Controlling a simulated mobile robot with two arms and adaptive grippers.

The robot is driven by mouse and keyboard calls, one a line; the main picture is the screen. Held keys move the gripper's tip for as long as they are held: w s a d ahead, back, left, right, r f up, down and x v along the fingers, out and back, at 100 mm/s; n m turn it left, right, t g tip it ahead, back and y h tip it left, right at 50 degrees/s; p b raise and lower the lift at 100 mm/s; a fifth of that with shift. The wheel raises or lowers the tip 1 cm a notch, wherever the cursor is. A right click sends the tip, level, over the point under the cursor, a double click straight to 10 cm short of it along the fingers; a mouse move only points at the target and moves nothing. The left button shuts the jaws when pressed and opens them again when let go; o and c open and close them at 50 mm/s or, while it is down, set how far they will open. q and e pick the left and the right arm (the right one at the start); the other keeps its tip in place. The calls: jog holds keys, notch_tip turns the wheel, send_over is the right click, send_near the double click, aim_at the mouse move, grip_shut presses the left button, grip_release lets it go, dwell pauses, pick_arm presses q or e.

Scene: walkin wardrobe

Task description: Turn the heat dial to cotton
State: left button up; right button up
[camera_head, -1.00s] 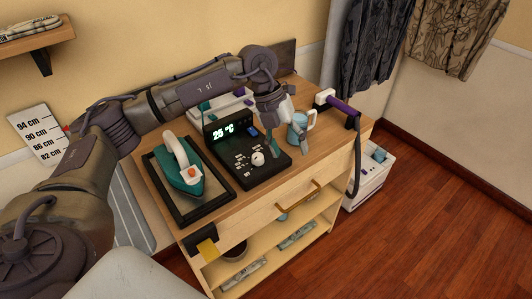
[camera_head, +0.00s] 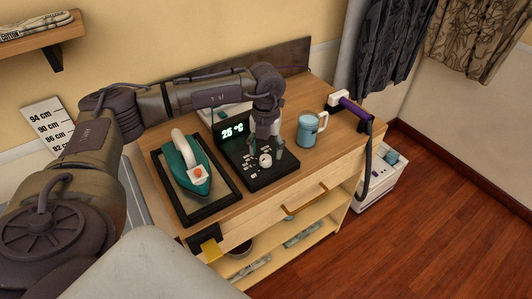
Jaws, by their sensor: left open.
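The heat dial is a white knob (camera_head: 265,161) on the sloping face of a black control unit (camera_head: 262,182), which stands on the wooden cabinet top. White markings surround the knob, too small to read. A lit display (camera_head: 232,133) at the back of the unit shows a temperature, partly covered by my arm. My left gripper (camera_head: 265,152) is open and points down over the unit, its fingers on either side of the knob or just above it; I cannot tell whether they touch it. My right gripper is not in view.
A teal iron (camera_head: 191,168) sits on a black tray (camera_head: 196,219) left of the unit. A purple-handled device (camera_head: 355,108) is at the cabinet's right end. Bare wood lies between mug and front edge.

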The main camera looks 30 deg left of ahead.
aim_at(266, 161)
pick_arm(q)
jog(key=shift+f, duration=0.7)
jog(key=shift+s+f, duration=0.1)
jog(key=shift+f, duration=0.65)
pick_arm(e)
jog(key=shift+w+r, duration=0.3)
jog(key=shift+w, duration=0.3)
pick_arm(q)
jog(key=shift+c, duration=0.2)
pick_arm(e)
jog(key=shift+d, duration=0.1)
pick_arm(q)
jog(key=c, duration=1.1)
